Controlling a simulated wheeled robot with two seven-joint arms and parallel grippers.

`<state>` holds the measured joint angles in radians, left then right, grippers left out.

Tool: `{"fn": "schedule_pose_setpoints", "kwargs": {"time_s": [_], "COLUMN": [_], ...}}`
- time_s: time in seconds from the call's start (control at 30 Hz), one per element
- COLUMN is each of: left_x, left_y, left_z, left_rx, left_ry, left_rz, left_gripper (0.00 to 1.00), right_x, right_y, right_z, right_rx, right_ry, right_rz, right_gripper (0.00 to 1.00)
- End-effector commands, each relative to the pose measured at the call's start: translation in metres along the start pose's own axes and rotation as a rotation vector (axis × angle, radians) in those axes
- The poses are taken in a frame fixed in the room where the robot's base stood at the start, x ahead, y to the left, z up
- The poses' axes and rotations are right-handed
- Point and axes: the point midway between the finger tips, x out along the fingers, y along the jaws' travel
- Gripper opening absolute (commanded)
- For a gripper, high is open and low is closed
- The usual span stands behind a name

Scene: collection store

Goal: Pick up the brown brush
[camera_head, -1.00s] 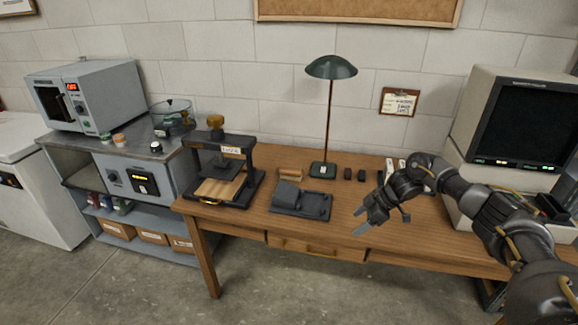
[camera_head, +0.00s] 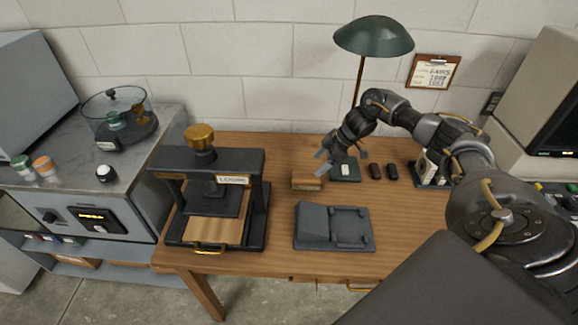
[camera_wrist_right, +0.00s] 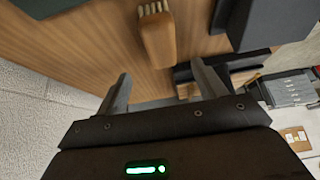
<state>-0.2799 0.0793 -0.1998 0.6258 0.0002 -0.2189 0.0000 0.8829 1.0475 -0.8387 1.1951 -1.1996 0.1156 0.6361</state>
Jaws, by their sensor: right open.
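The brown brush (camera_head: 307,181) is a small wooden block lying on the wooden desk, between the press and the lamp base. In the right wrist view the brush (camera_wrist_right: 157,38) shows pale bristles at its upper end and lies just beyond the fingertips, roughly in line with the gap between them. My right gripper (camera_head: 321,162) is above the desk close to the brush, with its fingers apart and empty. The open fingers also show in the right wrist view (camera_wrist_right: 160,68). It does not visibly touch the brush. My left gripper is not in view.
A black press (camera_head: 257,200) with a brass knob stands left of the brush. A dark grey slotted block (camera_head: 330,228) lies in front. The green lamp (camera_head: 373,36) rises behind, its base close to the gripper. Small dark blocks (camera_head: 376,171) lie to the right.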

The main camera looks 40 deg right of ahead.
Motion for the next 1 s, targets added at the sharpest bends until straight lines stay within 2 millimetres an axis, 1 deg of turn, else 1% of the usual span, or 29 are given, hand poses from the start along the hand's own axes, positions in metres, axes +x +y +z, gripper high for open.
{"fn": "schedule_pose_setpoints", "kwargs": {"time_s": [0.03,0.1,0.23,0.37,0.47,0.53,0.6,0.67,0.77,0.87,1.0], "left_x": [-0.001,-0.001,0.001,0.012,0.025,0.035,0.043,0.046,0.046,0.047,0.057], "left_y": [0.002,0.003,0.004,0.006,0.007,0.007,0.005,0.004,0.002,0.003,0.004], "left_z": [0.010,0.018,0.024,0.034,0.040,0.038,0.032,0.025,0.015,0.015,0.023], "left_rx": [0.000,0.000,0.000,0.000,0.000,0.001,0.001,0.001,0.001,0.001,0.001], "left_ry": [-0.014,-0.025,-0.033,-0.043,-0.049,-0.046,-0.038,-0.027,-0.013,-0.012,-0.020], "left_rz": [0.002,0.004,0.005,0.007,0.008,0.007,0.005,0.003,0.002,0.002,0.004], "left_gripper": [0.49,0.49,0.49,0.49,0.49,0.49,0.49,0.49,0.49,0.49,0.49], "right_x": [-0.001,-0.001,0.007,0.025,0.042,0.052,0.060,0.064,0.064,0.065,0.076], "right_y": [-0.001,-0.001,0.002,0.003,0.004,0.004,0.004,0.004,0.004,0.004,0.003], "right_z": [0.002,0.001,-0.003,-0.005,-0.004,-0.003,-0.002,-0.002,-0.004,-0.005,-0.002], "right_rx": [0.000,-0.001,-0.004,-0.009,-0.008,-0.006,-0.004,-0.004,-0.004,-0.004,-0.005], "right_ry": [-0.001,-0.001,-0.002,-0.002,-0.002,-0.003,-0.003,-0.003,-0.003,-0.003,-0.003], "right_rz": [0.000,0.000,-0.005,-0.010,-0.011,-0.009,-0.008,-0.007,-0.007,-0.008,-0.009], "right_gripper": [0.70,0.70,0.70,0.70,0.70,0.70,0.70,0.70,0.70,0.70,0.70]}}
